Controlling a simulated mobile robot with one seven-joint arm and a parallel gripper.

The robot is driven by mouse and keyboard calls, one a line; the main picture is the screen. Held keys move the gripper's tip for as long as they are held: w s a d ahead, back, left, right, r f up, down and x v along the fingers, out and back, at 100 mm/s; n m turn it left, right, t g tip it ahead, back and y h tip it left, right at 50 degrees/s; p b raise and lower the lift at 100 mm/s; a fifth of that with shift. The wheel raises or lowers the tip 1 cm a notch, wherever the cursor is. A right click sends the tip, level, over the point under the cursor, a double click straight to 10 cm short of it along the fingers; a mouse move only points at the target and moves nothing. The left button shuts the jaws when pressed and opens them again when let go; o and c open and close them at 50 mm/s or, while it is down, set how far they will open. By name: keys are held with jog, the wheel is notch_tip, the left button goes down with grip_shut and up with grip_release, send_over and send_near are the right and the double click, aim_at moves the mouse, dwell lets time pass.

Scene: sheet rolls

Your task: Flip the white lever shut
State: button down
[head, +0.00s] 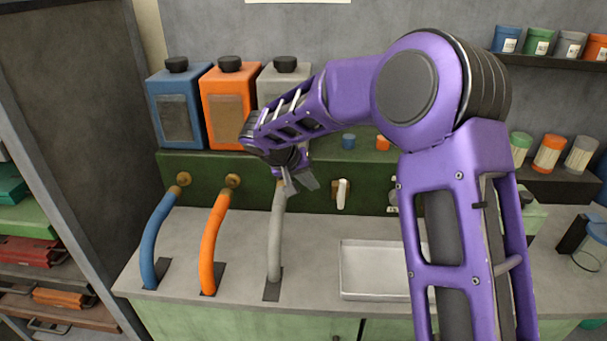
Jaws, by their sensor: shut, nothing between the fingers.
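The white lever (341,193) is a small upright handle on the front of the dark green panel (320,201), right of the grey hose. My gripper (298,187) is shut and empty. In the picture it is just left of the lever, in front of the top of the grey hose, with a visible gap to the lever. I cannot tell how far it stands out from the panel. My purple arm comes in from the right and hides part of the panel to the right of the lever.
Blue (159,235), orange (213,242) and grey (274,240) hoses run down to the counter (180,280). Blue (178,106), orange (231,106) and grey (272,86) tanks stand above the panel. A metal tray (375,293) lies on the counter below the lever.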

aim_at(341, 189)
jog(key=shift+w+d+f+p, duration=0.1)
jog(key=shift+w+d+f, duration=0.2)
jog(key=shift+d, duration=0.5)
jog(key=shift+w+d+f+p, duration=0.1)
jog(key=shift+w+d+f, duration=0.25)
jog(key=shift+d, duration=0.45)
jog(key=shift+w+d+f+p, duration=0.1)
jog(key=shift+w+d+f, duration=0.2)
jog(key=shift+d, duration=0.5)
